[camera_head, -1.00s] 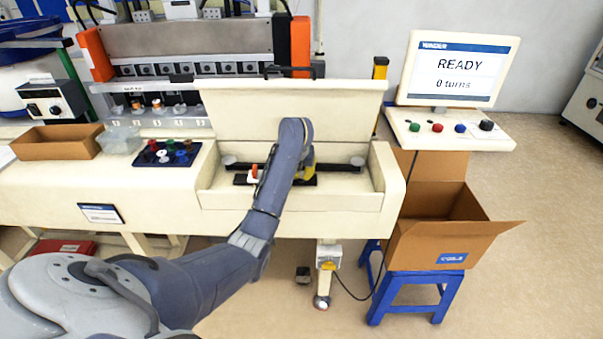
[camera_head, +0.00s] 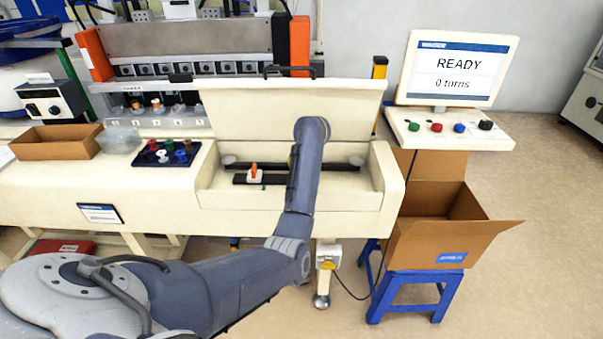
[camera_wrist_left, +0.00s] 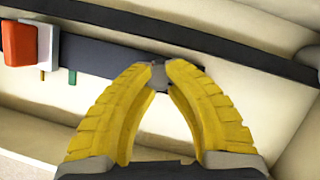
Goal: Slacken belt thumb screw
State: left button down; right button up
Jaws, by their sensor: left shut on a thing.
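The belt compartment (camera_head: 340,200) of the cream machine is open, with its lid raised. A black belt (camera_head: 345,167) runs across it, also visible in the left wrist view (camera_wrist_left: 200,48). In front of the belt lies a dark bar (camera_wrist_left: 100,62) carrying a white block with an orange-red lever (camera_head: 253,170). My left gripper (camera_wrist_left: 158,73) has its yellow fingertips closed around a small grey piece at the bar's right end, apparently the thumb screw (camera_wrist_left: 158,76). The fingers hide most of it. In the head view my own arm hides the fingers. My right gripper is not seen.
The raised lid (camera_head: 290,105) stands behind my left arm. A tray of coloured knobs (camera_head: 168,153) and a cardboard box (camera_head: 58,141) sit to the left. A monitor (camera_head: 455,70) reads READY, 0 turns. An open carton (camera_head: 440,225) stands on a blue stool at right.

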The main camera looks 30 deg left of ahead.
pick_arm(q)
jog(key=shift+w+a+r+n, duration=0.1)
jog(key=shift+r+n, duration=0.1)
jog(key=shift+n, duration=0.4)
jog(key=shift+a+r+y, duration=0.1)
jog(key=shift+y, duration=0.2)
jog(key=c, duration=1.7)
grip_release()
jog(key=o, duration=0.6)
jog(key=shift+f, duration=0.25)
jog(key=v, duration=1.2)
jog(key=shift+w, duration=0.2)
jog(key=shift+r, duration=0.1)
